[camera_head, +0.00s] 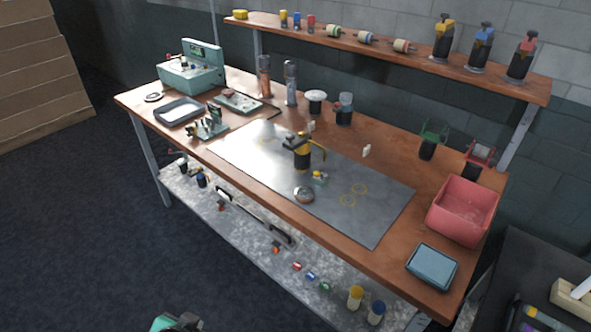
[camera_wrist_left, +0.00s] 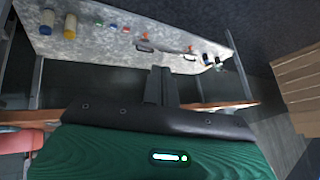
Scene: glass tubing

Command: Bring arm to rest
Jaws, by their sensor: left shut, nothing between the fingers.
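My left gripper (camera_head: 178,322) shows only in part at the bottom edge of the head view, low over the dark floor and in front of the bench, apart from everything on it. In the left wrist view its fingers (camera_wrist_left: 161,84) are together, with nothing between them. Behind the fingers there, the grey lower shelf (camera_wrist_left: 105,48) and the orange-brown bench edge (camera_wrist_left: 220,104) show. My right gripper is in neither view.
The wooden workbench (camera_head: 400,170) carries a metal plate (camera_head: 245,150), a red bin (camera_head: 463,210), a blue tray (camera_head: 432,266) and a teal machine (camera_head: 190,72). Small jars stand on the lower shelf. The dark carpet (camera_head: 80,220) at left is clear. Stacked boards (camera_head: 40,75) stand at far left.

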